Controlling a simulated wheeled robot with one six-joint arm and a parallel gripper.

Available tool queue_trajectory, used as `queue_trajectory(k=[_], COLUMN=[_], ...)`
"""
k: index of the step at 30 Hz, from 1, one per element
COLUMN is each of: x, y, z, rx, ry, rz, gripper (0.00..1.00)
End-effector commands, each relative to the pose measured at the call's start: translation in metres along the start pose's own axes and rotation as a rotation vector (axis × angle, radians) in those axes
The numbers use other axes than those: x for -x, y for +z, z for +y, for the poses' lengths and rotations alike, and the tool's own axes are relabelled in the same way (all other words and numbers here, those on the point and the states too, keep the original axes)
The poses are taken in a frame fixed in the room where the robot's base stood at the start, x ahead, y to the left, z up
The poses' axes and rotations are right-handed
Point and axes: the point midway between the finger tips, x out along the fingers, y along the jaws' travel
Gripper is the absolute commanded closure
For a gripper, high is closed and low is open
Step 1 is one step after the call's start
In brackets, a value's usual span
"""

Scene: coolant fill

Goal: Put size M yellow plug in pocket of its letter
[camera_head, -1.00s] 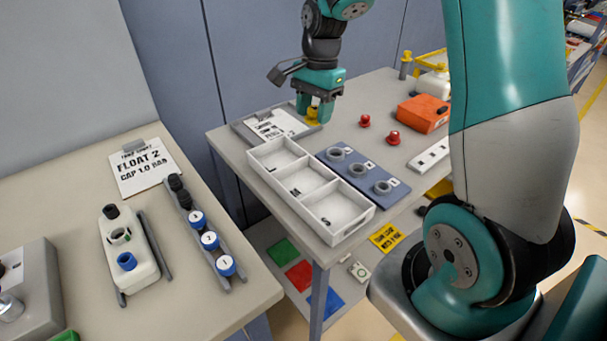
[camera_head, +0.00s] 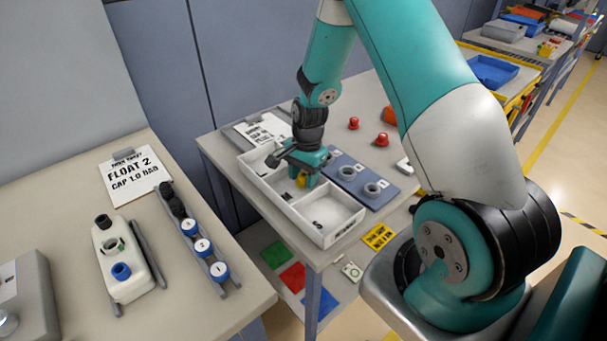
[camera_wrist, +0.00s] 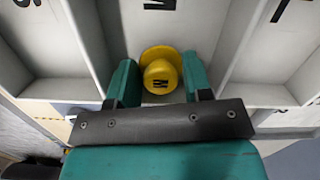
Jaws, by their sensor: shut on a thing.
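The yellow plug (camera_head: 301,181) is between the fingers of my gripper (camera_head: 304,178). The wrist view shows the plug (camera_wrist: 160,72) with a dark M on its top, and the green fingers of my gripper (camera_wrist: 158,82) on either side of it. The white tray (camera_head: 344,231) has three pockets in a row, lettered L, M and S. In the wrist view the plug shows over the middle pocket, whose letter M (camera_wrist: 160,4) is at the top edge. Whether the plug touches the pocket floor I cannot tell.
Pocket dividers (camera_wrist: 84,50) stand on both sides of my gripper. A blue-grey plate with rings (camera_head: 372,200) lies beside the tray. Two red plugs (camera_head: 381,139) stand behind it.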

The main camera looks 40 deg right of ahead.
Motion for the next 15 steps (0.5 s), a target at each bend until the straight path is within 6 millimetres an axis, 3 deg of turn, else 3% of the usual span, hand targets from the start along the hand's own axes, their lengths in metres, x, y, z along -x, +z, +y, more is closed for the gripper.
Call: queue_trajectory(k=[8, 9, 12, 15], x=[-0.0029, -0.0032, -0.0023, -0.0022], y=[-0.0003, -0.0004, -0.0003, -0.0003], z=[0.0, -0.0001, -0.0001, -0.0001], rx=[0.0, 0.0, 0.0, 0.0], ry=[0.0, 0.0, -0.001, 0.0], rz=[0.0, 0.0, 0.0, 0.0], gripper=[0.78, 0.52, 0.29, 0.29])
